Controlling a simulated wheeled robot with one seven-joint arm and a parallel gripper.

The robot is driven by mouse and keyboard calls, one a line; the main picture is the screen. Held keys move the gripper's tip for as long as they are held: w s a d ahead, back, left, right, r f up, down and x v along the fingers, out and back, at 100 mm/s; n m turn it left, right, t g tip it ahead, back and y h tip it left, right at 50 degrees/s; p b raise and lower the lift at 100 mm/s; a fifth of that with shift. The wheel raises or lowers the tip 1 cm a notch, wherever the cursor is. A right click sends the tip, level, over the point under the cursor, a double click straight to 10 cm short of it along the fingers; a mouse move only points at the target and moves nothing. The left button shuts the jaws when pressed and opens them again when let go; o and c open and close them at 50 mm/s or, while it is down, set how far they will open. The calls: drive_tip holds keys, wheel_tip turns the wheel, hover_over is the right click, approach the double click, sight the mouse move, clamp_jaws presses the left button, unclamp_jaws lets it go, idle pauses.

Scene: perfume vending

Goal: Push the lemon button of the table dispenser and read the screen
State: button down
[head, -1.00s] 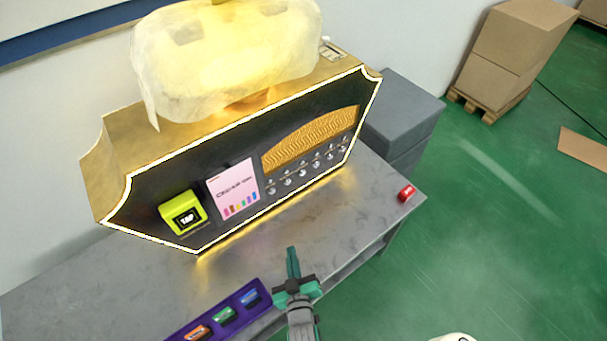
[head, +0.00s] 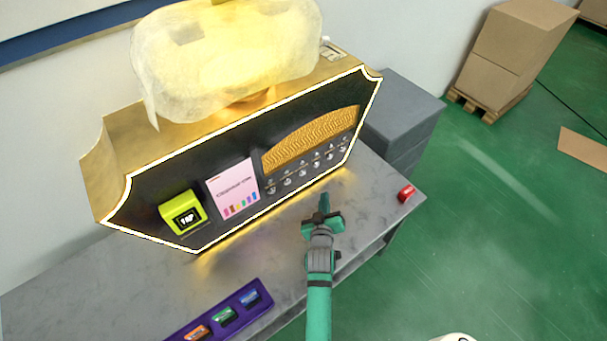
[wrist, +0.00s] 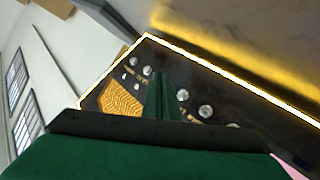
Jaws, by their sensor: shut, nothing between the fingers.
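The table dispenser (head: 140,200) stands on the grey table, with a dark front edged by a lit white line and a large glowing bottle shape on top. A row of several round silver buttons (head: 301,172) runs along its right half, below a gold wavy panel (head: 310,140). I cannot tell which button is lemon. The screen (head: 234,187) is pinkish white with small text and coloured bars. My green gripper (head: 324,203) is shut and empty, in front of and below the buttons, apart from them. In the wrist view its fingers (wrist: 160,95) hide part of the button row (wrist: 205,111).
A yellow-green TAP card reader (head: 183,214) sits left of the screen. A purple tray (head: 262,287) with several coloured cards lies at the table's front edge. A small red object (head: 406,193) lies near the right corner. Bare table (head: 240,250) lies before the dispenser.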

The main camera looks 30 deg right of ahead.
drive_tip(key=shift+w, duration=0.15)
approach(307, 171)
drive_tip(key=shift+w+d+f, duration=0.25)
drive_tip(key=shift+d, duration=0.25)
drive_tip(key=shift+w+d+f, duration=0.25)
drive_tip(key=shift+d, duration=0.2)
drive_tip(key=shift+w+d+f, duration=0.25)
drive_tip(key=shift+w+d, duration=0.05)
drive_tip(key=shift+d, duration=0.2)
drive_tip(key=shift+w, duration=0.2)
idle(1.0)
drive_tip(key=shift+w, duration=0.25)
drive_tip(key=shift+w, duration=0.45)
idle(0.7)
idle(0.3)
drive_tip(key=shift+s, duration=0.9)
drive_tip(key=shift+s+d, duration=0.2)
drive_tip(key=shift+s, duration=2.3)
